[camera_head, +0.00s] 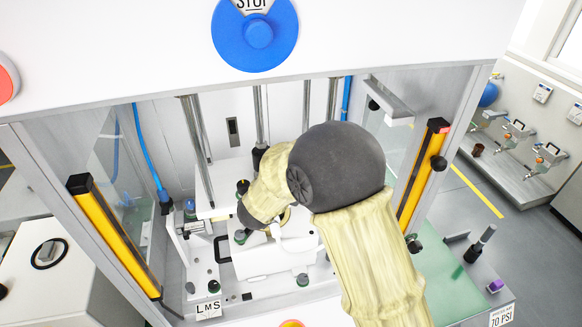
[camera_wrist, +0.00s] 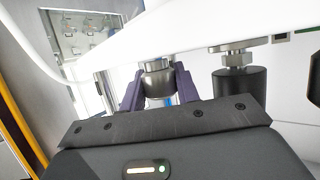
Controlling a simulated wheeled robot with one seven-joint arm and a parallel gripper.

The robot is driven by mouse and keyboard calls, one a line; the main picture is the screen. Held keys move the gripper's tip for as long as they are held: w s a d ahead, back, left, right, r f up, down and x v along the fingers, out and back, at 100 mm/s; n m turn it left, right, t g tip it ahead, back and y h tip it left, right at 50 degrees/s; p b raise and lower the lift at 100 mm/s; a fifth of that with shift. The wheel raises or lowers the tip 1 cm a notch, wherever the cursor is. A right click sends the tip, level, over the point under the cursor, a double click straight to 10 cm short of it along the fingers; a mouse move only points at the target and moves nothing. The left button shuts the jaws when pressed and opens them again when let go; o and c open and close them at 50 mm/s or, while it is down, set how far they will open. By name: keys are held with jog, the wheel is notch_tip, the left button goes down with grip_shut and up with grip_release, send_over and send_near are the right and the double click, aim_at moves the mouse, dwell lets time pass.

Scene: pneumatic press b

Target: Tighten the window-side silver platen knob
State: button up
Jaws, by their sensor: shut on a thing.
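In the wrist view, the silver platen knob (camera_wrist: 158,80) is a short metal cylinder under the edge of a white plate (camera_wrist: 215,35). The two purple fingers of my gripper (camera_wrist: 159,88) stand on either side of it and are shut on it. A second silver fitting (camera_wrist: 233,58) above a black cylinder (camera_wrist: 233,88) is to the right, apart from the fingers. In the head view, my arm reaches into the press and covers much of its middle. I cannot make out the knob or the fingers there.
Yellow light bars on the left (camera_head: 112,235) and right (camera_head: 422,175) flank the press opening. A blue stop button (camera_head: 257,33) is on the housing above. Metal rods (camera_head: 258,115) stand behind my arm. A blue hose (camera_head: 147,150) hangs at the left.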

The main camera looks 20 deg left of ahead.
jog(key=shift+w+r+m+g+h+p, duration=0.1)
jog(key=shift+m+g+h+p, duration=0.05)
jog(key=shift+m+h+p, duration=0.65)
jog(key=shift+r+m+g+h+p, duration=0.1)
jog(key=shift+m+g+h+p, duration=0.05)
jog(key=shift+m+h+p, duration=0.65)
jog(key=o, duration=0.7)
jog(key=shift+o, duration=1.3)
jog(key=shift+f, duration=0.1)
jog(key=shift+a, duration=0.1)
jog(key=b+v, duration=0.7)
jog(key=v, duration=1)
jog(key=shift+a, duration=0.2)
